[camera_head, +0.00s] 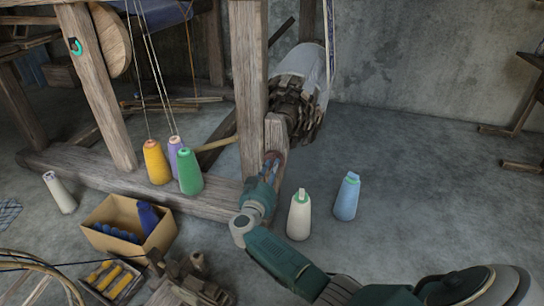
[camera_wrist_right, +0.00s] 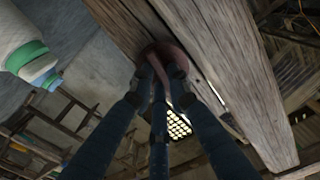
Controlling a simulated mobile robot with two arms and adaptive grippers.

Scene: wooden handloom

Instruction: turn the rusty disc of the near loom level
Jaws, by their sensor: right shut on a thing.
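The rusty disc (camera_head: 281,154) sits on the lower end of a short wooden post (camera_head: 275,132) of the near loom. It shows as a reddish-brown round piece in the right wrist view (camera_wrist_right: 158,47), against a weathered beam. My right gripper (camera_head: 271,168) reaches up to it from below, its dark fingers (camera_wrist_right: 163,78) closed on the disc. A reddish part of the disc shows between the fingers. The fingers cover much of the disc, so I cannot tell its exact angle. My left gripper is not in view.
A cream cone (camera_head: 299,216) and a pale blue cone (camera_head: 347,197) stand right of my arm. Green (camera_head: 190,173), orange (camera_head: 156,164) and purple cones stand by the loom's floor beam (camera_head: 215,206). A cardboard box (camera_head: 108,243) is at left.

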